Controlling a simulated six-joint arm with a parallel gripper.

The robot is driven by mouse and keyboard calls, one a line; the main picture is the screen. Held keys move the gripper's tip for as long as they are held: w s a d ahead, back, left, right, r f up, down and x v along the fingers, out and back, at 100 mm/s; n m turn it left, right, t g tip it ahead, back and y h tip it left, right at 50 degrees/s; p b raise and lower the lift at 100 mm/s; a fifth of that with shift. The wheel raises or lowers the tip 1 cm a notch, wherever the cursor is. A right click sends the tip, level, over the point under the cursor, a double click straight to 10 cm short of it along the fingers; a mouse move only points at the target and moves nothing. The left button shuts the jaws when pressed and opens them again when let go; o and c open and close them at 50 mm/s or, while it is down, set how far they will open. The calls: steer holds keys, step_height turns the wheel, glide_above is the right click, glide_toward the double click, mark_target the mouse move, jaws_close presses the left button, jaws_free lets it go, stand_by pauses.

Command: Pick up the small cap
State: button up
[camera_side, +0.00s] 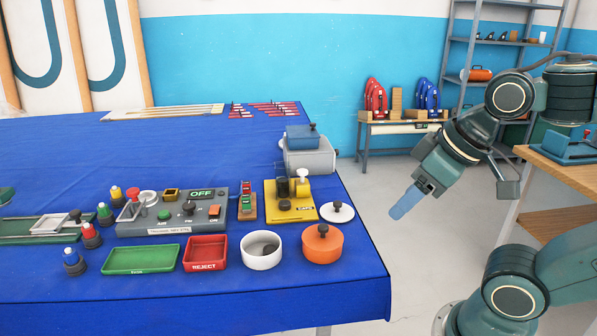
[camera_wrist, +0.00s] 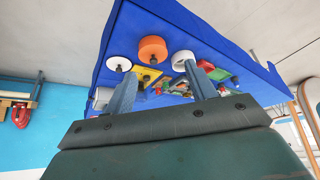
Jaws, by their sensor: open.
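I cannot tell for sure which thing is the small cap. A small dark piece (camera_side: 270,249) lies inside the round white bowl (camera_side: 262,262) near the table's front edge. Small valve-like pieces with coloured tops, yellow (camera_side: 116,193), red (camera_side: 90,235), green (camera_side: 104,214) and blue (camera_side: 73,262), stand at the left. My gripper (camera_side: 408,202) is in the air right of the table, apart from everything on it. In the wrist view my gripper (camera_wrist: 162,88) shows its two blue-grey fingers spread, with nothing between them. The white bowl (camera_wrist: 184,57) shows beyond them.
An orange pot (camera_side: 322,246) with a dark knob and a white lid (camera_side: 337,211) sit near the right edge. Red REJECT (camera_side: 205,253) and green (camera_side: 141,260) trays, a grey control panel (camera_side: 170,212) and a yellow fixture (camera_side: 290,203) crowd the middle. The blue cloth's front strip is clear.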

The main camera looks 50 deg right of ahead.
steer(key=shift+w+r, duration=0.1)
steer(key=w+d+m+g, duration=0.2)
steer(key=w+d, duration=0.1)
steer(key=w, duration=1)
steer(key=w+d+m+g, duration=0.1)
steer(key=w+d, duration=0.3)
steer(key=w, duration=0.8)
steer(key=w+d+f+m+g, duration=0.1)
steer(key=w+d+f, duration=0.3)
steer(key=w, duration=0.5)
step_height(320, 180, down, 2)
steer(key=shift+f+m+h, duration=0.25)
steer(key=shift+m+h, duration=0.05)
steer(key=shift+f, duration=0.15)
glide_above(287, 203)
step_height(287, 203, down, 8)
steer(key=shift+f, duration=0.15)
